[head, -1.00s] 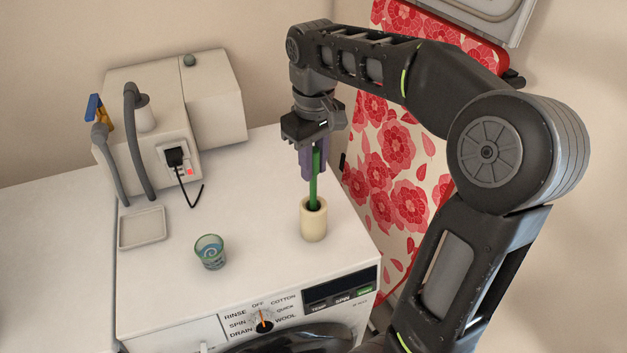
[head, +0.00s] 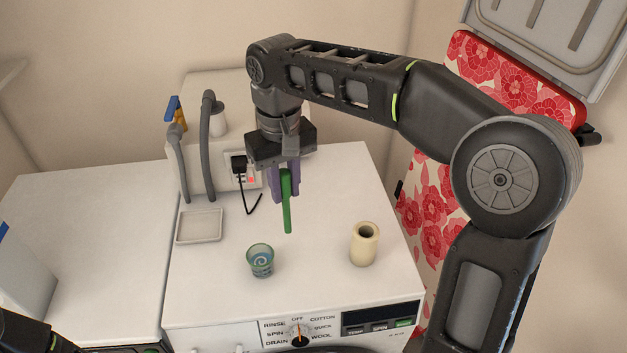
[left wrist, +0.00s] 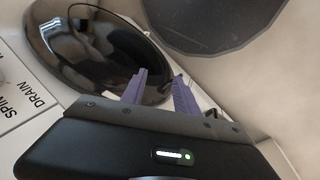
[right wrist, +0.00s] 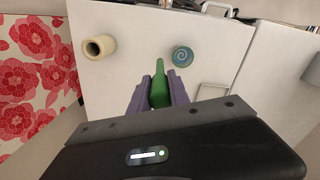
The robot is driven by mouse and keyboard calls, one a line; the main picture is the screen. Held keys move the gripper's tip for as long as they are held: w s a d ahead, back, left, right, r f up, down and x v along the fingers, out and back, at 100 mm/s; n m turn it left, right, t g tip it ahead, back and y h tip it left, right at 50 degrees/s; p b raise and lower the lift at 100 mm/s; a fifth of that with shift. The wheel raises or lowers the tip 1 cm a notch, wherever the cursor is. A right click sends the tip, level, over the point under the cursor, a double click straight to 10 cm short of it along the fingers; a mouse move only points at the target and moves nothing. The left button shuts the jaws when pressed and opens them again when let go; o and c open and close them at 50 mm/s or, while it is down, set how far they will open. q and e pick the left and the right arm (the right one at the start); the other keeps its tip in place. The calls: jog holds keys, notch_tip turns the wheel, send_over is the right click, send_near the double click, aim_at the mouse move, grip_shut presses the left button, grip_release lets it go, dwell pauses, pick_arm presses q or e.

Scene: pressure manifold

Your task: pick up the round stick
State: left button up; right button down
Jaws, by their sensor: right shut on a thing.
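The green round stick (head: 288,205) hangs upright between the purple fingers of my right gripper (head: 286,185), which is shut on it above the washing machine's white top. Its lower end is free in the air. In the right wrist view the green stick (right wrist: 159,85) points away between the fingers. The cream holder cup (head: 364,244) stands upright and empty, to the right of the stick. My left gripper (left wrist: 160,78) shows in the left wrist view, its fingers apart with nothing between them, near the machine's round dark door.
A small blue-green cup (head: 260,261) stands near the stick's lower end. A shallow grey dish (head: 199,226) lies to the left. A box with hoses and a black plug (head: 239,165) is behind. A floral ironing board (head: 440,200) leans at the right.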

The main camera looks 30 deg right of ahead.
jog(key=shift+w+a, duration=0.1)
jog(key=shift+a, duration=0.3)
pick_arm(q)
jog(key=shift+r, duration=0.1)
dwell(0.3)
